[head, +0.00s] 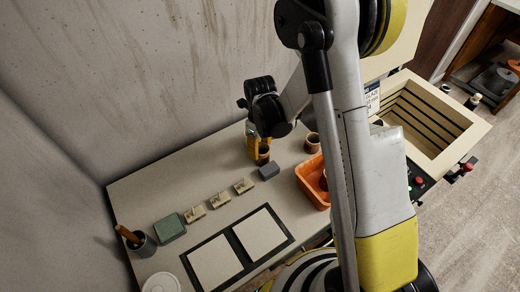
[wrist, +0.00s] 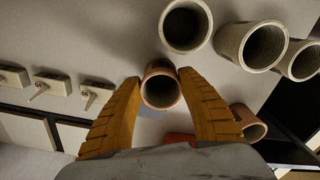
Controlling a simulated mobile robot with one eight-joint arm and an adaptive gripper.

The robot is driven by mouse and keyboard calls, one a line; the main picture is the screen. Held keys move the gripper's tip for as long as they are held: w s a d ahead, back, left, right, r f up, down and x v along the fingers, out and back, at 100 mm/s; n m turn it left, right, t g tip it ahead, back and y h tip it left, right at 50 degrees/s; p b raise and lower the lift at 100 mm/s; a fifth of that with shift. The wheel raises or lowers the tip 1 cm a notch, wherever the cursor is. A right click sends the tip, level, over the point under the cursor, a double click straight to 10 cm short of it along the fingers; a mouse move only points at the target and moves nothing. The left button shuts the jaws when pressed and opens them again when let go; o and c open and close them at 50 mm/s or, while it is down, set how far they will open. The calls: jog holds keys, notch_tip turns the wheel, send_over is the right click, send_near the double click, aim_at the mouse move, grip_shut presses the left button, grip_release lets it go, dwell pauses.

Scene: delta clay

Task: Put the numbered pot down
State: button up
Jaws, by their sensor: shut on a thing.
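A small brown pot (wrist: 161,88) sits between the two yellow fingers of my gripper (wrist: 160,95), which is shut on it. The wrist view looks into its open mouth; no number can be read on it. In the head view the held pot (head: 263,155) is upright at the fingertips, over the back part of the tabletop (head: 150,190). I cannot tell whether its base touches the table. My gripper (head: 257,146) is partly hidden there by my wrist. A second brown pot (head: 312,142) stands to the right, also in the wrist view (wrist: 250,122).
Several pale grey pots (wrist: 185,25) stand close by in the wrist view. A slatted box (head: 425,115) is right.

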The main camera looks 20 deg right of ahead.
jog(key=shift+f, duration=0.2)
jog(key=o, duration=1.2)
jog(key=shift+r, duration=0.1)
jog(key=shift+r, duration=0.1)
